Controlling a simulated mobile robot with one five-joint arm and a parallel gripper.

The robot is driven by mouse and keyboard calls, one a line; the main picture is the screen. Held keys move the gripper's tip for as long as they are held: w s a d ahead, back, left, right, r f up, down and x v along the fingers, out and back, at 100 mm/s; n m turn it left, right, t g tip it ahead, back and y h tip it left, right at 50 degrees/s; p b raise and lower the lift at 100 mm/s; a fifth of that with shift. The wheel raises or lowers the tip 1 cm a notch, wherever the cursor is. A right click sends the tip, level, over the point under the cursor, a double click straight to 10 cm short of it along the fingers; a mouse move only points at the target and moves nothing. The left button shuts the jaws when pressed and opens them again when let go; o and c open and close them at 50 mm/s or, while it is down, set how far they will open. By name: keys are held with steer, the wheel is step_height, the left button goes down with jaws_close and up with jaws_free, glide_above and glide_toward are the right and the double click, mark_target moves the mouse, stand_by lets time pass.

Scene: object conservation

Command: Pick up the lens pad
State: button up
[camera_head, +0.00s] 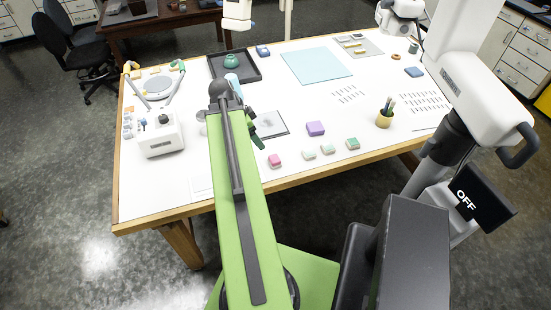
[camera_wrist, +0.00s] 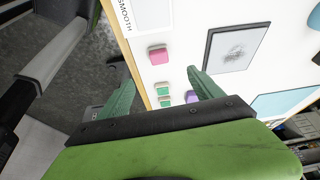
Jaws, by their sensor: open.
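No label shows which item is the lens pad; the small pads along the table's near edge are possible candidates. A pink pad (camera_head: 275,160) lies nearest my gripper (camera_head: 254,128). In the wrist view the pink pad (camera_wrist: 158,54) shows beyond and between my open fingertips (camera_wrist: 161,75), apart from them. Small green-topped pads (camera_head: 327,149) lie to its right and also show lower between the fingers (camera_wrist: 163,91). My gripper is empty above the table.
The white table (camera_head: 200,185) has a wooden edge. A dark-framed sheet (camera_head: 272,122) lies beside my gripper. A pot of tools (camera_head: 385,112) stands right, a white device (camera_head: 160,138) left. A dark tray (camera_head: 235,66) and blue mat (camera_head: 316,66) lie farther back. The front left table is mostly clear.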

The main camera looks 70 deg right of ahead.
steer(key=b, duration=1.1)
glide_above(274, 158)
steer(key=w+a, duration=0.2)
steer(key=f, duration=1.1)
steer(key=shift+s+d, duration=0.1)
steer(key=shift+d, duration=0.15)
steer(key=shift+s+d+f+b, duration=0.15)
steer(key=shift+f+b, duration=0.15)
steer(key=shift+r, duration=0.1)
steer(key=b+x, duration=0.4)
steer(key=x, duration=0.1)
steer(key=shift+s+b, duration=0.15)
steer(key=shift+b, duration=0.25)
steer(key=c, duration=1.4)
